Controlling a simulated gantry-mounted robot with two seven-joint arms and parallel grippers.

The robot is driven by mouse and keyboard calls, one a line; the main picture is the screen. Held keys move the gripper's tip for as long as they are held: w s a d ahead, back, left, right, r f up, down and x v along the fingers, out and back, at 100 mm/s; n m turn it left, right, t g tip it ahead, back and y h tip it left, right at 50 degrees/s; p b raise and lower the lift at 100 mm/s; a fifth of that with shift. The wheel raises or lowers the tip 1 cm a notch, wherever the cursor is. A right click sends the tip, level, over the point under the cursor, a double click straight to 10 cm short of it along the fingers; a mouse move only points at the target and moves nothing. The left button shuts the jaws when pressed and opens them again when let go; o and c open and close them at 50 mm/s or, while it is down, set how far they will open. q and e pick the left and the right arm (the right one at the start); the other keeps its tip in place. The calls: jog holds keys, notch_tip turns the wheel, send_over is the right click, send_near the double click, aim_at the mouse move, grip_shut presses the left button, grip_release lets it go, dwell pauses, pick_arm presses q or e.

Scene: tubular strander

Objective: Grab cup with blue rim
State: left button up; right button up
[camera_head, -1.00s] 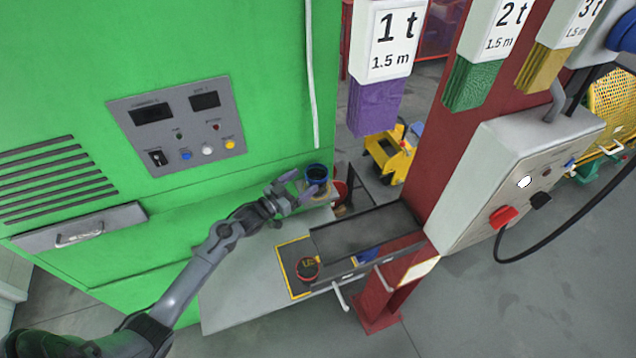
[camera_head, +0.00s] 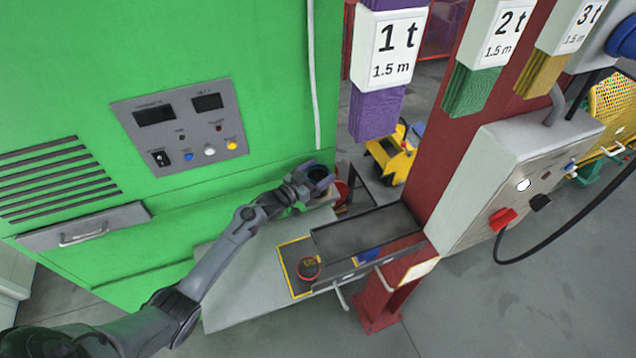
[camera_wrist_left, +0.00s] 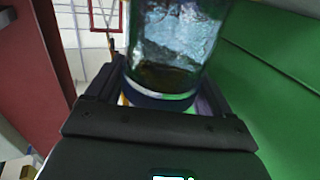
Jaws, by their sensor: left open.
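The cup with the blue rim (camera_head: 319,176) stands on the far end of the grey shelf (camera_head: 245,278), beside the green machine. My left gripper (camera_head: 311,178) is at the cup, open, with its fingers on either side of it. In the left wrist view the cup (camera_wrist_left: 170,50) fills the space between the fingers. It looks dark and glassy there, with a blue band (camera_wrist_left: 158,101) at the end nearest the gripper. I cannot tell whether the fingers touch it. My right gripper is not in view.
A dark round container with a red rim (camera_head: 308,268) sits on a yellow-edged mat (camera_head: 283,262). A grey tray (camera_head: 365,232) lies right of it. A red post (camera_head: 455,130) with a control box (camera_head: 515,170) stands to the right. The green machine wall (camera_head: 230,50) rises behind.

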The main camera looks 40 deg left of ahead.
pick_arm(q)
jog(key=c, duration=0.9)
jog(key=shift+d+r, duration=0.15)
jog(key=shift+r, duration=0.1)
